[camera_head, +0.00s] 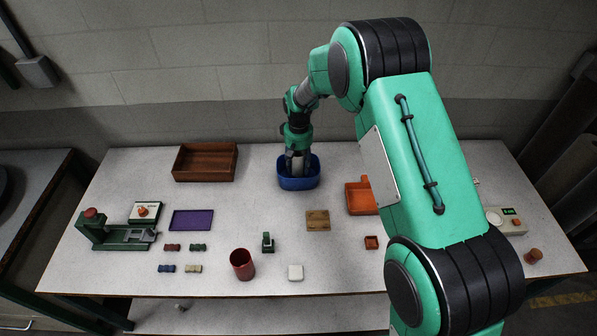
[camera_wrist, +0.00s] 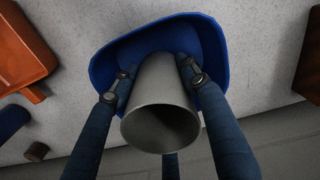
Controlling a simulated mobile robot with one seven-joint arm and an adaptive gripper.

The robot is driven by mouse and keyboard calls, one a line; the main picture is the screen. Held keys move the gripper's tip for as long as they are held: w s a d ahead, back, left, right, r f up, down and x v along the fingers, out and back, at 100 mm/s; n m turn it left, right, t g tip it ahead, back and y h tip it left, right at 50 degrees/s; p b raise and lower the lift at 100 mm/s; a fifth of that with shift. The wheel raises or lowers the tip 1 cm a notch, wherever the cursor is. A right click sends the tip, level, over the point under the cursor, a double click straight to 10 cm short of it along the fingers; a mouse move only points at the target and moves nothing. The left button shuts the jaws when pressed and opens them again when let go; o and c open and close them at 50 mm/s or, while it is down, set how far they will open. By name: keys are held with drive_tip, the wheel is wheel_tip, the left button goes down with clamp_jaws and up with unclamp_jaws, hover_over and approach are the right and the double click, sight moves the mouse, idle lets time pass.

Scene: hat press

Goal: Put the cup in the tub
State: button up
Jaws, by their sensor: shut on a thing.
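The blue tub (camera_head: 299,184) stands at the back middle of the table. In the wrist view the tub (camera_wrist: 215,50) lies behind a grey cup (camera_wrist: 160,95), whose open mouth faces the camera. My gripper (camera_head: 297,168) points down at the tub in the head view. In the wrist view its fingers (camera_wrist: 158,75) are shut on the cup from both sides. The cup overlaps the tub's inside and one side of its rim in that view; whether it touches the tub floor cannot be told.
A brown wooden box (camera_head: 205,163) stands left of the tub, an orange tray (camera_head: 360,198) to its right. A wooden board (camera_head: 318,227), purple tray (camera_head: 192,221), green press (camera_head: 115,235) and red cup (camera_head: 242,264) stand nearer the front. My arm hides part of the table's right side.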

sight(298, 171)
drive_tip(key=shift+f, duration=1.9)
drive_tip(key=shift+f+b, duration=0.1)
drive_tip(key=shift+b, duration=0.2)
drive_tip(key=o, duration=1)
drive_tip(key=shift+c, duration=0.2)
wheel_tip(298, 171, up, 12)
drive_tip(key=p, duration=0.1)
drive_tip(key=shift+p, duration=0.35)
drive_tip(key=shift+r, duration=0.2)
